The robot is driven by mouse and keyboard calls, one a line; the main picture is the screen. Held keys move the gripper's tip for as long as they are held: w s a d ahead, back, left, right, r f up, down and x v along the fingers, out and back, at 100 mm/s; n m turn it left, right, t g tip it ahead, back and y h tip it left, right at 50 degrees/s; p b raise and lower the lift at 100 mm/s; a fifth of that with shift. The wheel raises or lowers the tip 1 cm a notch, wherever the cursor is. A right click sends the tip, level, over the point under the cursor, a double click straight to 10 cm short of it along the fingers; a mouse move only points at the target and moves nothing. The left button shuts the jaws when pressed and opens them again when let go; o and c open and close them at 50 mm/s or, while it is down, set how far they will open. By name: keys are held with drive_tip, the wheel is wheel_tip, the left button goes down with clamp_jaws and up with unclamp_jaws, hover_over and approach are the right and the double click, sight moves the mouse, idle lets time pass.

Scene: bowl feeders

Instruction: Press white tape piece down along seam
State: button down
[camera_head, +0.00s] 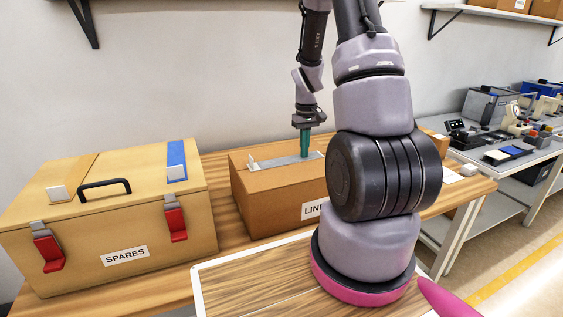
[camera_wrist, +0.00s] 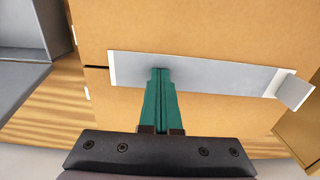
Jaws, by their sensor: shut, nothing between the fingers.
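A long pale grey tape strip with white ends (camera_wrist: 215,74) lies across the seam on top of a brown cardboard box (camera_wrist: 200,25). Its right end bends into a loose-looking flap (camera_wrist: 294,92). A short dark length of the seam (camera_wrist: 97,68) shows left of the strip; the strip covers the rest. In the head view the tape (camera_head: 270,161) runs along the top of the box (camera_head: 263,200). My gripper (camera_wrist: 161,72) has green fingers, shut and empty, with the tips over the strip left of its middle. It points down in the head view (camera_head: 304,155). Whether the tips touch is unclear.
A yellow-brown SPARES case (camera_head: 110,225) with a black handle and red latches stands left of the box. My arm hides the box's right part and some of its label. A side bench (camera_head: 505,150) with equipment is at the right.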

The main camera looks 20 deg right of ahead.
sight(313, 155)
drive_tip(key=shift+d, duration=1.65)
wheel_tip(313, 155, up, 7)
